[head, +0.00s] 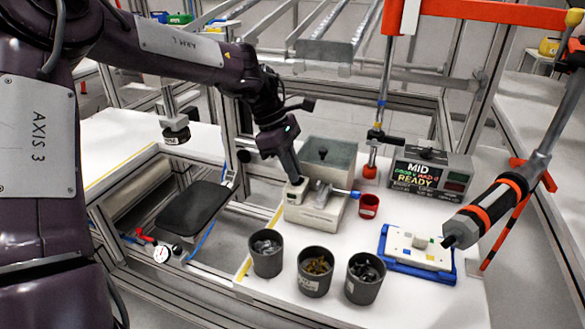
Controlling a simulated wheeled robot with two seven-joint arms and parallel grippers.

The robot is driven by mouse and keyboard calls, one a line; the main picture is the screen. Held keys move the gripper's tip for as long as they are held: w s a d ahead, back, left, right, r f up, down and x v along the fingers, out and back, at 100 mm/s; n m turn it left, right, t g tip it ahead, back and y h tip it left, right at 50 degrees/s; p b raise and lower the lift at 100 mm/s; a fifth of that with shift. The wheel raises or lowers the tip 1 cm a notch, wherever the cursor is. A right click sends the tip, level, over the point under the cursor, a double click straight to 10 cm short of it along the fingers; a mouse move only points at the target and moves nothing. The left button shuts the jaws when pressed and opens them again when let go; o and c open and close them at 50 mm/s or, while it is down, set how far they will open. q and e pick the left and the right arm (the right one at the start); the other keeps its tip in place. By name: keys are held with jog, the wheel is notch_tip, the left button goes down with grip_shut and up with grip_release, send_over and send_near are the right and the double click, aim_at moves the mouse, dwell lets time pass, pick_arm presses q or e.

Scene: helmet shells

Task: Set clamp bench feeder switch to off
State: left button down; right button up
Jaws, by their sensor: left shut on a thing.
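My left arm comes in from the upper left, and its gripper (295,180) points down at a small pale switch panel (297,194) on the left of a beige clamp bench unit (314,215). The gripper is shut at the panel, on what appears to be the feeder switch. The fingertips cover the switch, so its position cannot be told. A metal clamp with a blue-tipped handle (343,193) sits on the same unit, just right of the gripper. My right gripper is not in view.
Three dark cups (314,283) of small parts stand in front. A red cup (369,206) and a display box reading MID and READY (430,175) are to the right.

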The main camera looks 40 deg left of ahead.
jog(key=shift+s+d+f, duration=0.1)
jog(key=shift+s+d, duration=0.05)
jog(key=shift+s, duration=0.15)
